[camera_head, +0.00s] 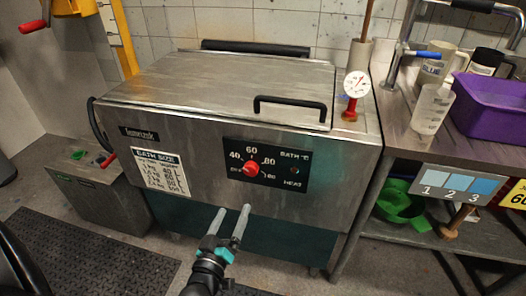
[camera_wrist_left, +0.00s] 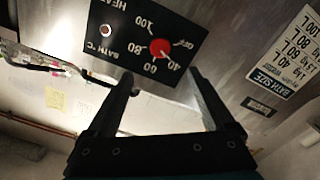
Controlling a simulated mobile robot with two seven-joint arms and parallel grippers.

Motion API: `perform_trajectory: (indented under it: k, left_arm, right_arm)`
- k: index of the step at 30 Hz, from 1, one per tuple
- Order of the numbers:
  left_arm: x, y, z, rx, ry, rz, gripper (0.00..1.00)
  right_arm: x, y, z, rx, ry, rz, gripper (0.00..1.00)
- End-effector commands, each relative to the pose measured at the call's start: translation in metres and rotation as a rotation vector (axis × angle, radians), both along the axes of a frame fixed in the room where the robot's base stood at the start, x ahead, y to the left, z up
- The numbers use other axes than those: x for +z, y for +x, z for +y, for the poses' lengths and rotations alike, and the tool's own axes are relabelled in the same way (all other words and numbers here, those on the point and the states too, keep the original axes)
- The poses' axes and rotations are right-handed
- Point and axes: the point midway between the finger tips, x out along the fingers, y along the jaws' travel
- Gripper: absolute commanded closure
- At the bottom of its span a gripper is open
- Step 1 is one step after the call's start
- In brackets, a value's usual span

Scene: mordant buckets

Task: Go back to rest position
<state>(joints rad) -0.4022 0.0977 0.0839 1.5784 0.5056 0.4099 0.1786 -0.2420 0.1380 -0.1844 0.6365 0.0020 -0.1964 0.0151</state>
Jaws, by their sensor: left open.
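My left gripper (camera_head: 230,211) is in front of the steel bath's front face, low and a little left of the red heat knob. Its two fingers are apart with nothing between them. The red knob (camera_head: 251,168) sits on a black dial panel (camera_head: 285,165) and the fingers are clear of it. In the left wrist view the picture is upside down; the open fingers (camera_wrist_left: 161,65) point toward the panel and the red knob (camera_wrist_left: 160,48) shows between and beyond them. My right gripper is not in view.
The steel bath (camera_head: 225,85) has a closed lid with a black handle (camera_head: 290,100). A red-based gauge (camera_head: 356,88) stands at its right corner. A shelf at right holds a purple bin (camera_head: 490,108) and jugs. A small metal box (camera_head: 90,190) is at left. Floor shows in front.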

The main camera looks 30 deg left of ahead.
Motion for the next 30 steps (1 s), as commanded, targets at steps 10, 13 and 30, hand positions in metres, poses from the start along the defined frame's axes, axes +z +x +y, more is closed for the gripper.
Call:
perform_trajectory:
  k: [10,13,30]
  left_arm:
    - [-0.030,-0.009,-0.018,-0.056,0.031,0.156,0.13]
    - [-0.068,-0.030,-0.039,-0.132,0.076,0.345,0.13]
    - [-0.186,-0.307,-0.099,-0.680,0.396,1.393,0.13]
  right_arm:
    - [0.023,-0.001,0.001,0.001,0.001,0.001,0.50]
    - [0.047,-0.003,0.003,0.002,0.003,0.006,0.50]
    - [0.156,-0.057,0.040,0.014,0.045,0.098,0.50]
